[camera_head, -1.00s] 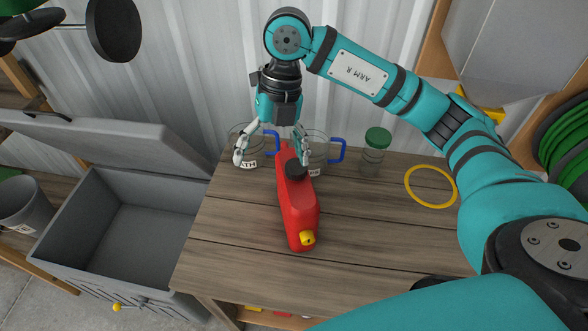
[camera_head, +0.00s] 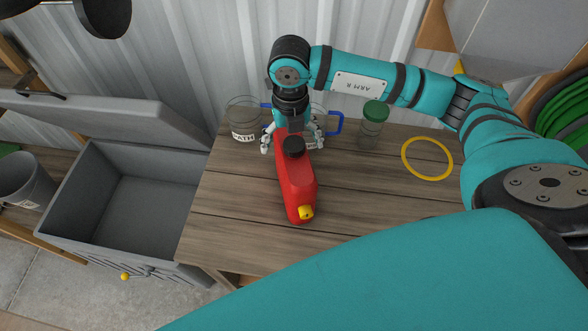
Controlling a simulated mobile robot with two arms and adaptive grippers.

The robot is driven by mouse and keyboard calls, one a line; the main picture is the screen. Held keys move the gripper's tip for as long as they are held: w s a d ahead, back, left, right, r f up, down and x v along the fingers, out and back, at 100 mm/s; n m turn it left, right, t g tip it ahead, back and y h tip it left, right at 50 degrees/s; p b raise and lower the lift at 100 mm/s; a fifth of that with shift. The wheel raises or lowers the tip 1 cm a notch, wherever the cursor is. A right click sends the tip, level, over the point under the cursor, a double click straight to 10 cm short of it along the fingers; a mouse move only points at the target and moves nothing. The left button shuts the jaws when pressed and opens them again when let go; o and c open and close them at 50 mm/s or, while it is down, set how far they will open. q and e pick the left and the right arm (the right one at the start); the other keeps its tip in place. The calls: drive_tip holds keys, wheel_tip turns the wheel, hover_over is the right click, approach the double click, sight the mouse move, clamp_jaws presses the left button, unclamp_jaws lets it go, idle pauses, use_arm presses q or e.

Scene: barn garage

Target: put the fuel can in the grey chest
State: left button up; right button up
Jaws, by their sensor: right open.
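The red fuel can (camera_head: 298,185) stands on the wooden workbench, with a black cap on its far part and a yellow cap at its near end. My right gripper (camera_head: 292,142) is open at the far end of the can, its fingers spread to either side of it. I cannot tell whether they touch it. The grey chest (camera_head: 68,235) stands open on the floor left of the bench, its lid (camera_head: 110,115) tipped back and its visible inside empty. My left gripper is not in view.
Clear jugs with blue handles, one a labelled jug (camera_head: 243,122), stand behind the can. A green-lidded jar (camera_head: 373,125) and a yellow ring (camera_head: 427,159) are to the right. A grey bucket (camera_head: 26,182) stands left of the chest. The bench (camera_head: 235,215) is bare between can and chest.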

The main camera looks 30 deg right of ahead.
drive_tip(key=shift+f, duration=0.2)
drive_tip(key=f+p, duration=0.1)
drive_tip(key=f, duration=0.2)
drive_tip(key=f+p, duration=0.1)
drive_tip(key=shift+s+d+f+p, duration=0.15)
drive_tip(key=shift+s+d+p, duration=0.05)
drive_tip(key=shift+d+p, duration=0.1)
drive_tip(key=shift+f, duration=0.3)
drive_tip(key=c, duration=1.7)
drive_tip(key=shift+w, duration=0.1)
drive_tip(key=shift+c, duration=0.6)
drive_tip(key=shift+r, duration=0.1)
